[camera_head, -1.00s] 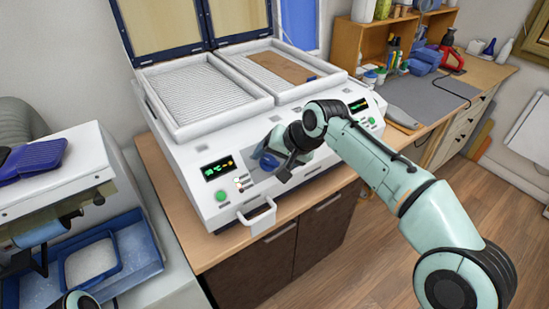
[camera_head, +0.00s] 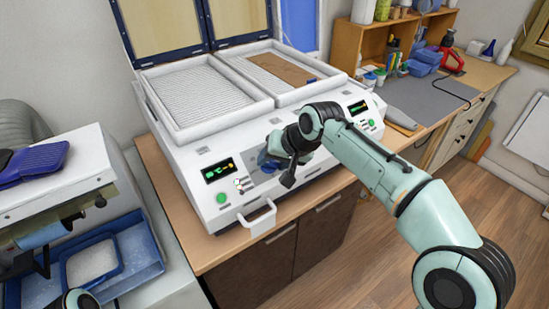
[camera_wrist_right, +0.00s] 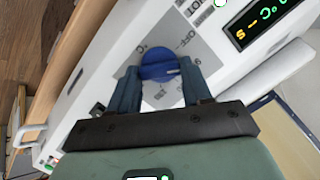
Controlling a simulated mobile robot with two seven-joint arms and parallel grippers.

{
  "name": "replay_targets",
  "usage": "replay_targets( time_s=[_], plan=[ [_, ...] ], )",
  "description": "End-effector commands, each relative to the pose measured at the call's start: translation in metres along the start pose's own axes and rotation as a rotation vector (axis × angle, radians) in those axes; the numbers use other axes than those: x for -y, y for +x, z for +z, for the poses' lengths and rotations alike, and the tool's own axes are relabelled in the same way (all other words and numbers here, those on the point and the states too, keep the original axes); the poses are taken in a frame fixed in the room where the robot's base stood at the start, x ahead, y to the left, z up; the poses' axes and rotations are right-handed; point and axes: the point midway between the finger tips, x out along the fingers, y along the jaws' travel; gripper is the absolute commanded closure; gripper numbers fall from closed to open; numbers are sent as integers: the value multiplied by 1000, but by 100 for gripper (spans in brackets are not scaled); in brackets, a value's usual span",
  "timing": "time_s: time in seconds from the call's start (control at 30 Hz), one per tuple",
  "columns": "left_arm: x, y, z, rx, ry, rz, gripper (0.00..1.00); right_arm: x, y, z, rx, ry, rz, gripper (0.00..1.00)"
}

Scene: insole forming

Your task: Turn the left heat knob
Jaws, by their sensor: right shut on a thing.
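The left heat knob is a blue round knob on the white machine's front panel, right of the left green display (camera_head: 218,169). It shows partly in the head view (camera_head: 265,161), with my right gripper (camera_head: 271,158) over it. In the right wrist view the knob (camera_wrist_right: 158,62) sits between the two blue-grey fingertips of my right gripper (camera_wrist_right: 160,74), which is shut on it. Printed markings, among them "OFF", surround the knob. My left gripper does not show.
The white machine (camera_head: 210,220) has two open trays on top and raised lids behind. A white handle (camera_head: 258,217) juts from its front below the panel. A green button (camera_head: 222,198) is left of it. A grey mat (camera_head: 425,102) lies at the right.

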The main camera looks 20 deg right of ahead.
Motion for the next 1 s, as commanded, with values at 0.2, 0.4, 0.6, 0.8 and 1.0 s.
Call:
replay_targets(
  time_s=[0.2, 0.4, 0.6, 0.8, 1.0],
  plan=[
    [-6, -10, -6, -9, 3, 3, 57, 2, -2, -1, 1, -182, 32, 82],
    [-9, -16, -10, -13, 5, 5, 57, 3, -1, 0, 0, -349, 60, 82],
    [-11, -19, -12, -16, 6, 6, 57, 4, -1, 0, -1, -487, 83, 82],
    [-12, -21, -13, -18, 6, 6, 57, 4, -1, 1, 0, -580, 99, 82],
    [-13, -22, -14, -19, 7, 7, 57, 4, 0, 1, -1, -627, 108, 82]
  ],
)
